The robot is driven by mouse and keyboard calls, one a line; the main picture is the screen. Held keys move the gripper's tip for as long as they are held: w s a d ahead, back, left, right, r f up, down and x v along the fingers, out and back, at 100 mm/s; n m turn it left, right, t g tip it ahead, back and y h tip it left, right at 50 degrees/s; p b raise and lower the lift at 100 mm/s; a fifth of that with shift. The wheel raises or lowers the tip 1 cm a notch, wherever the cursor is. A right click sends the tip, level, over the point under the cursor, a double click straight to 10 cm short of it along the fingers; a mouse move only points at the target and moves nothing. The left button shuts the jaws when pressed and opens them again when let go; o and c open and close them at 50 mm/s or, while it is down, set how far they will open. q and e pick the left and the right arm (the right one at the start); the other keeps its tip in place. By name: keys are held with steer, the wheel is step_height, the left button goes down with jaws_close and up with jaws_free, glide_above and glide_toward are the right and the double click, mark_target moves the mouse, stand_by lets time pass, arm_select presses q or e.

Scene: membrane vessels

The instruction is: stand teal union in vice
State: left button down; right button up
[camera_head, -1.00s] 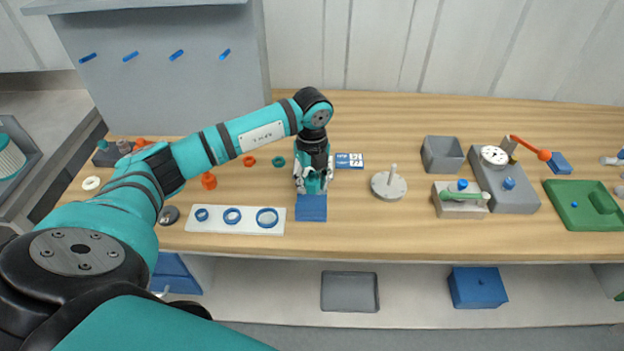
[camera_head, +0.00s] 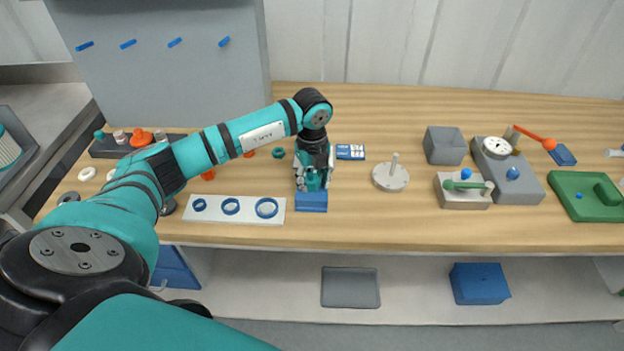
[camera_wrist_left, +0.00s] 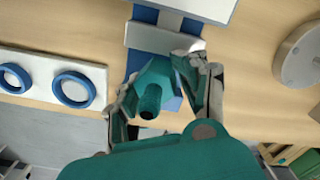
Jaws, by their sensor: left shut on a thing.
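The teal union (camera_wrist_left: 156,84) is between the fingers of my left gripper (camera_wrist_left: 165,95), with a dark threaded end toward the wrist camera. My left gripper (camera_head: 314,182) is shut on it, directly at the vice. The blue vice (camera_head: 312,202) sits near the table's front edge, partly hidden under the gripper. In the left wrist view a grey vice jaw (camera_wrist_left: 155,38) shows just beyond the union. I cannot tell whether the union touches the vice or sits between its jaws. My right gripper is not in view.
A white board with blue rings (camera_head: 236,207) lies left of the vice. A round grey base with a peg (camera_head: 391,178) stands to the right.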

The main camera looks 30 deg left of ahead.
arm_select(q)
steer(key=c, duration=1.1)
jaws_free()
steer(key=shift+s+d+f+g, duration=0.15)
steer(key=shift+s+f, duration=0.1)
steer(key=shift+f, duration=0.2)
steer(key=shift+s+a+f+g, duration=0.1)
steer(key=shift+s+f+g, duration=0.1)
steer(key=shift+f, duration=0.25)
steer(key=o, duration=0.5)
steer(key=shift+w+f, duration=0.2)
steer(key=shift+w, duration=0.2)
steer(key=shift+s+r, duration=0.1)
step_height(320, 180, up, 12)
steer(key=shift+r, duration=0.1)
steer(key=shift+w, duration=0.2)
